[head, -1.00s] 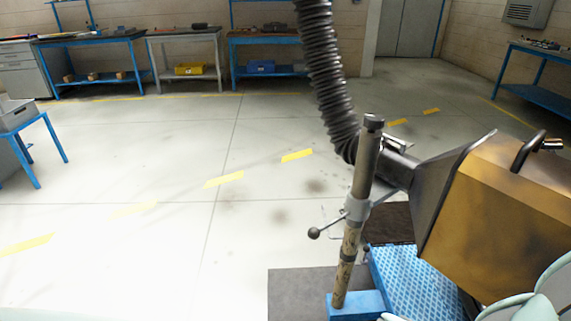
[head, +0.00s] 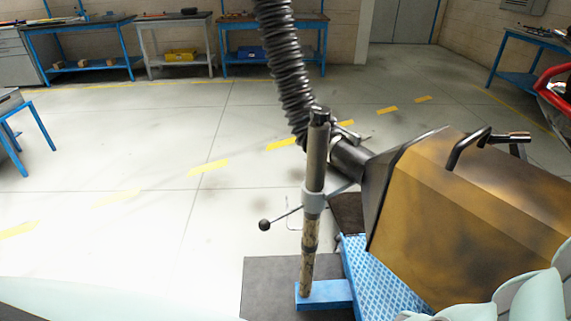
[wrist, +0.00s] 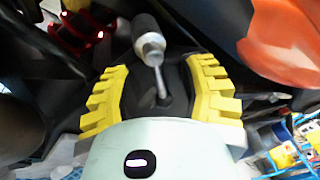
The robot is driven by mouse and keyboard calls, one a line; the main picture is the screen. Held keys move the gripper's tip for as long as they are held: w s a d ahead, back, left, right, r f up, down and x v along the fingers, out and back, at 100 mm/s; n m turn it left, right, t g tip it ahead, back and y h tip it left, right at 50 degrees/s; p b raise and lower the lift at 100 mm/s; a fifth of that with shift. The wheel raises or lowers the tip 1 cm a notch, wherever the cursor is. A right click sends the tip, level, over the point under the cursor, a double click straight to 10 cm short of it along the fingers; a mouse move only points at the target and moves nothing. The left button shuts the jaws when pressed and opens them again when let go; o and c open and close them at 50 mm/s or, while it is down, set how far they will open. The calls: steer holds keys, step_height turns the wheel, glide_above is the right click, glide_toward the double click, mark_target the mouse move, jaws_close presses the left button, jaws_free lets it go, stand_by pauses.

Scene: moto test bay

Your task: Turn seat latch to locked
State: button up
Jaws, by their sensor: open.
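In the wrist view my gripper (wrist: 160,68) has its two yellow ridged fingers spread wide apart. A small lever with a pale cylindrical grip (wrist: 146,36) and a thin metal stem shows between and beyond the fingers, apart from both. It looks like the seat latch, but I cannot tell for sure, nor its locked or unlocked position. Dark bodywork surrounds it. The fingers do not show in the head view.
An orange panel (wrist: 285,38) is close by at the right in the wrist view. In the head view a brown-gold hood (head: 470,215) with a black hose (head: 285,75) and a post with a ball-ended lever (head: 314,160) stand near. Open floor (head: 110,240) lies left.

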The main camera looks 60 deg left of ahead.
jaws_close()
stand_by(0.3)
steer(key=shift+f+n+b, duration=0.15)
steer(key=shift+n+b, duration=0.15)
steer(key=shift+b, duration=0.3)
steer(key=shift+n+b, duration=0.3)
steer(key=shift+b, duration=0.15)
steer(key=n+t+b, duration=0.1)
steer(key=n+b, duration=0.1)
steer(key=b, duration=0.1)
steer(key=shift+s+d, duration=0.1)
steer(key=n+b, duration=0.1)
steer(key=b, duration=0.1)
steer(key=r+n+t+b, duration=0.1)
steer(key=n, duration=0.1)
steer(key=n+b, duration=0.1)
steer(key=b, duration=0.1)
steer(key=shift+s+d+r+n+b, duration=0.1)
steer(key=shift+d+r+n+b, duration=0.05)
steer(key=shift+r+n+b, duration=0.2)
steer(key=shift+r+n+t+h+b, duration=0.3)
steer(key=shift+n+b, duration=0.2)
steer(key=shift+n, duration=0.15)
steer(key=shift+r, duration=0.1)
